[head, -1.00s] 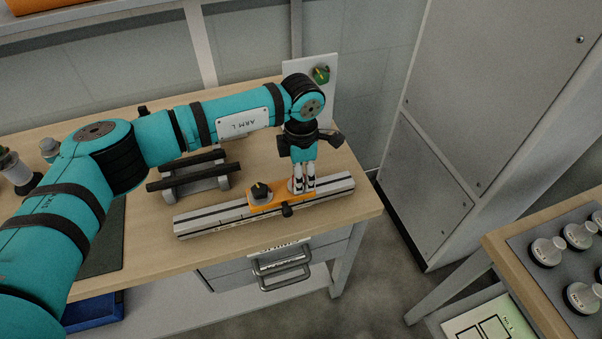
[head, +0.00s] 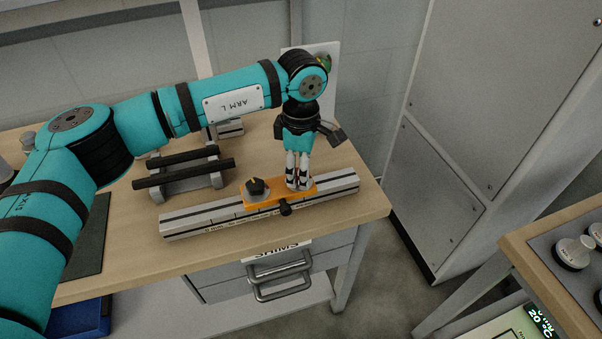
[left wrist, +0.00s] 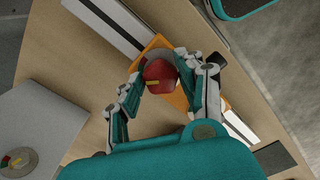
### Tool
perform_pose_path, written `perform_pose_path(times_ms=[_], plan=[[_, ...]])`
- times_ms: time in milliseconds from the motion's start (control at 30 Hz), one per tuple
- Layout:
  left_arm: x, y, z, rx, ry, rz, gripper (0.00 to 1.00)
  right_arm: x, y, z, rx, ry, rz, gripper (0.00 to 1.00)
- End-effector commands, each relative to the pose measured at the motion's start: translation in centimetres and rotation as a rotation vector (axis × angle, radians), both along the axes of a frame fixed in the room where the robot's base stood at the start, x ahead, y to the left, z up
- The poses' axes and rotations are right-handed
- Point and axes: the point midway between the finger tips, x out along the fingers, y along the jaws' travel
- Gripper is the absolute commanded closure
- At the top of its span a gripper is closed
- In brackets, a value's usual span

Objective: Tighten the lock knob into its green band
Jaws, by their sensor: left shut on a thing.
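An orange carriage (head: 265,205) sits on a pale slotted rail (head: 200,222) along the bench front. A red knob (left wrist: 158,76) with a yellow pointer mark stands on a grey disc on the carriage. My left gripper (head: 298,184) points down at the carriage's right part; in the left wrist view its fingers (left wrist: 160,70) are shut on the red knob from both sides. In the head view the fingers hide this knob. I cannot make out a green band around it. A black knob (head: 256,187) with a yellow mark stands on the carriage's left end. My right gripper is not in view.
A small black knob (head: 285,208) sticks out from the carriage's front. A black-barred stand (head: 185,173) is behind the rail. A white upright panel (head: 332,90) stands at the back, its green-marked dial mostly hidden by my arm. A grey cabinet (head: 480,120) is at the right.

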Motion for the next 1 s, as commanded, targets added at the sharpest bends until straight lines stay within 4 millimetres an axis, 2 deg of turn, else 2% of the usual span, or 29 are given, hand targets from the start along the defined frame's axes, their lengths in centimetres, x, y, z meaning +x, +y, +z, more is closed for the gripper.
perform_pose_path(times_ms=[167,200,333,667,833,1000], plan=[[0.0,0.0,0.1,-0.001,0.000,0.001,0.95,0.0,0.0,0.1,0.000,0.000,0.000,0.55],[0.0,0.0,0.1,-0.001,0.000,0.001,0.57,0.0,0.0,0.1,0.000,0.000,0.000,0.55],[0.0,0.0,0.1,-0.001,0.000,0.002,0.40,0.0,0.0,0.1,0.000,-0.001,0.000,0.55],[0.0,0.0,0.4,0.000,-0.001,0.003,0.39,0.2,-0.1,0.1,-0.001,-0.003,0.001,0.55],[0.1,0.0,2.7,-0.002,-0.004,0.003,0.39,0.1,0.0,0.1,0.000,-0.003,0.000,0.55],[0.1,0.0,6.4,-0.002,-0.004,0.004,0.39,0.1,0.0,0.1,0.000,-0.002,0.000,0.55]])
